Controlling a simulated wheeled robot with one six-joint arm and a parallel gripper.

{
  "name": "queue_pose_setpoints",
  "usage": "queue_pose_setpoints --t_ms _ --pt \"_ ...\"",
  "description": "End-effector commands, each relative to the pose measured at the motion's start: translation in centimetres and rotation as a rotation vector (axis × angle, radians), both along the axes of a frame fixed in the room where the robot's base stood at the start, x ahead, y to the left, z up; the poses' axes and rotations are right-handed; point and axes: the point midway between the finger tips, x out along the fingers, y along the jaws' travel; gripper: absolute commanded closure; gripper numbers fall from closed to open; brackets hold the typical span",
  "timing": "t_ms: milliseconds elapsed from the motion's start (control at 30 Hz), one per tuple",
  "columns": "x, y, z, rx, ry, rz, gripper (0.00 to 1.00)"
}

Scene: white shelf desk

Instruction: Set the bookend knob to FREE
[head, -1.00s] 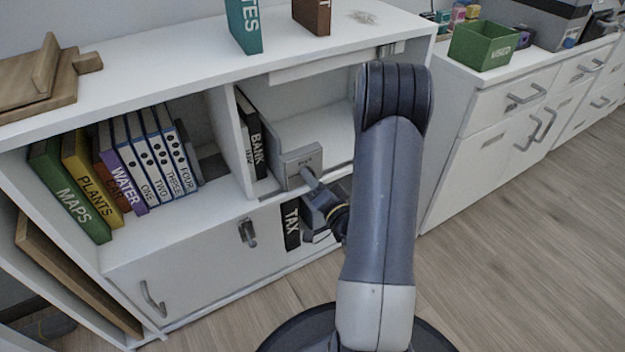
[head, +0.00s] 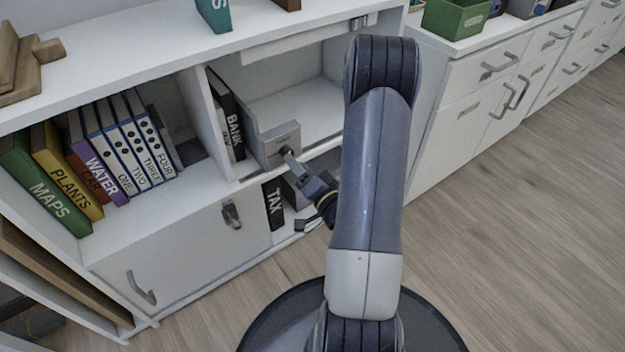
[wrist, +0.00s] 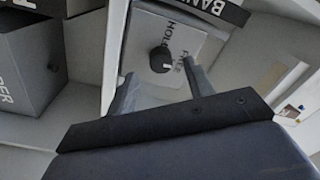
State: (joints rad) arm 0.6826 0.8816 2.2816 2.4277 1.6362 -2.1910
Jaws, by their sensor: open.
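The grey bookend (head: 281,140) stands in the middle shelf bay, beside the BANK book (head: 235,130). In the wrist view its pale face plate (wrist: 140,38) carries the words HOLD and FREE. A round black knob (wrist: 160,57) with a small white mark sits on the plate. Which word the mark points to is too small to tell. My gripper (wrist: 159,71) is open, with one finger on each side of the knob in the picture. Whether the fingers touch it cannot be told. In the head view my gripper (head: 289,156) is right at the bookend's front, and the knob is hidden.
Shelf walls and the top board (head: 150,65) surround the bay. Several books (head: 110,150) stand in the left bay. A TAX binder (head: 274,204) is in the opening below. The bay right of the bookend is empty. A green box (head: 455,18) stands on the right cabinet.

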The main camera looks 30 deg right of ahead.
Motion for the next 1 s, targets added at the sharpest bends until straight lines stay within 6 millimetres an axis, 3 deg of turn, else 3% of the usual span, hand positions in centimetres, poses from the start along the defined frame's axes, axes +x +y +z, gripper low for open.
queue_pose_setpoints --t_ms 100,400,600,1000 --pt "-2.3 -0.2 -0.1 0.005 0.001 -0.007 0.50" --pt "-6.0 -0.3 -0.4 0.002 0.001 -0.003 0.50" --pt "-7.1 -0.2 -0.4 0.000 -0.001 -0.002 0.50" --pt "-7.3 -0.2 -0.4 0.000 -0.002 0.001 0.50"
